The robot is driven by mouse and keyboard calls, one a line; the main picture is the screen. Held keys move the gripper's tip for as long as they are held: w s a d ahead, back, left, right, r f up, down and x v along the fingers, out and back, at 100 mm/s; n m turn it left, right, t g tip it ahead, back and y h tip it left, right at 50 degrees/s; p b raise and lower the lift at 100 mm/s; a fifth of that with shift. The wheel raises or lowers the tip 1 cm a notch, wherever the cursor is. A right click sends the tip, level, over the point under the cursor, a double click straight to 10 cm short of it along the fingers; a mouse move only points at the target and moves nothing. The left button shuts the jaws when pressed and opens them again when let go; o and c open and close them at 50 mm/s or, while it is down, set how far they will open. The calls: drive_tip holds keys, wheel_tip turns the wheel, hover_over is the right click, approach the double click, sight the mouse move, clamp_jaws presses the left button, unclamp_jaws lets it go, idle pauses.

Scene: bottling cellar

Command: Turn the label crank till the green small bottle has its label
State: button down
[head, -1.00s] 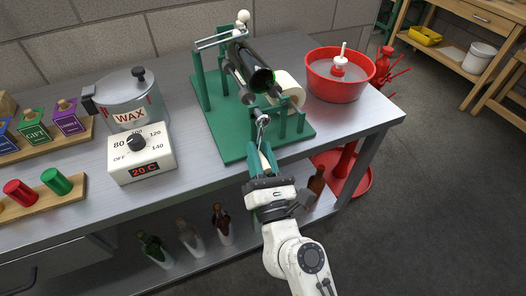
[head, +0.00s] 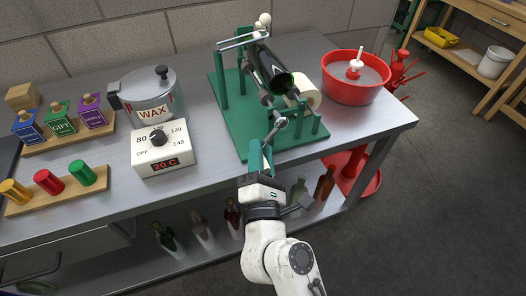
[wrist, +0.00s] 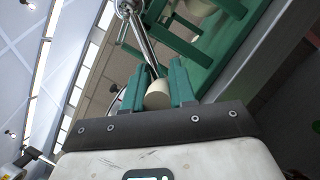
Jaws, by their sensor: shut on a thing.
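The side in view is plain dark glass. A cream label roll (head: 308,94) sits at the machine's right. The metal label crank (head: 279,120) is at the front, its arm slanting down and left toward my gripper (head: 262,158). In the wrist view, my gripper's green jaws (wrist: 158,88) are shut on the crank's cream knob (wrist: 158,95). In the head view the jaws hide the knob.
A red basin (head: 347,88) stands right of the machine. A wax pot (head: 146,98) and a temperature box (head: 163,150) stand to the left. Several bottles stand on the shelf below the bench (head: 215,175).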

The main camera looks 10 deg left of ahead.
drive_tip(key=r+m+p, duration=0.1)
drive_tip(key=m, duration=0.1)
drive_tip(key=s+a+r+m+h+p, duration=0.1)
drive_tip(key=a+r+m+g+h+p, duration=0.1)
drive_tip(key=m, duration=0.1)
drive_tip(key=shift+s+a+r+m, duration=0.1)
drive_tip(key=shift+s+r+m, duration=0.1)
drive_tip(key=shift+s+m, duration=0.1)
drive_tip(key=shift+r+p, duration=0.25)
drive_tip(key=shift+p, duration=0.2)
idle(0.4)
drive_tip(key=c, duration=1)
unclamp_jaws()
drive_tip(key=shift+f, duration=0.1)
